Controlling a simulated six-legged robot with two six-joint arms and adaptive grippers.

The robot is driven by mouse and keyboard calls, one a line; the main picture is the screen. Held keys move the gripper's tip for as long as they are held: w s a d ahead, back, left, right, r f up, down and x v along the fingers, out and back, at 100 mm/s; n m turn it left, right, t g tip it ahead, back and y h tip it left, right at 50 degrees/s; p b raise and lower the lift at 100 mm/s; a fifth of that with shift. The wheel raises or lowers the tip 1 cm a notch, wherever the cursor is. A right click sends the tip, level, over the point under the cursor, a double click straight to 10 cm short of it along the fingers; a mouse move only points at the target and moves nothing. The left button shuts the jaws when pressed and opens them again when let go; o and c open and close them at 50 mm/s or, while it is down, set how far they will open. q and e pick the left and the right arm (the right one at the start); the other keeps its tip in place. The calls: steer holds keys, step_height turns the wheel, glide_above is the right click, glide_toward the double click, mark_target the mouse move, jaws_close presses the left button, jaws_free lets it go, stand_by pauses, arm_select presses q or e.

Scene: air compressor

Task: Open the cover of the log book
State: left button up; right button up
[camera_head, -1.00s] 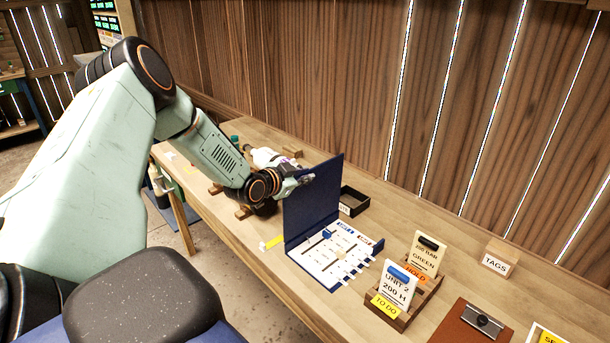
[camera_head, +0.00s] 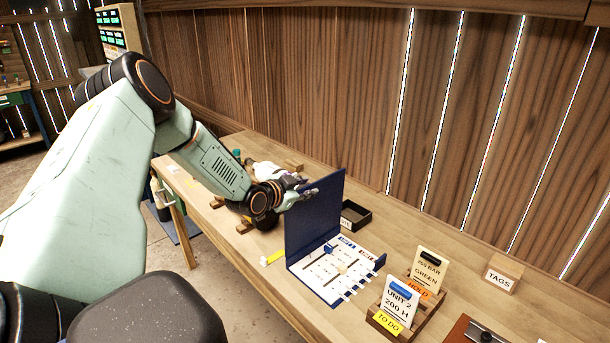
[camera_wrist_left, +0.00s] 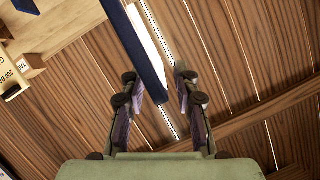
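The log book is a blue binder. Its cover (camera_head: 313,222) stands nearly upright, and its white page (camera_head: 338,271) with tabs and small printed blocks lies exposed on the bench. In the left wrist view the cover (camera_wrist_left: 135,45) shows nearly edge-on as a dark blue strip, with a white strip beside it. My left gripper (camera_head: 308,190) is at the cover's upper left part, on its outer side. Its two fingers (camera_wrist_left: 160,88) are apart, with the cover's lower end near the left finger. I cannot tell whether they touch. My right gripper is not in view.
A wooden rack (camera_head: 409,319) with tag cards stands right of the binder, and a TAGS block (camera_head: 504,273) is farther right. A small black tray (camera_head: 356,214) sits behind the cover. A bottle-like object (camera_head: 268,172) lies beyond my gripper. The wooden wall (camera_head: 300,80) backs the bench.

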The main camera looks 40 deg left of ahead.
arm_select(q)
step_height(320, 180, up, 9)
stand_by(0.6)
steer(key=shift+r, duration=0.1)
steer(key=shift+w+n, duration=0.1)
steer(key=shift+n, duration=0.2)
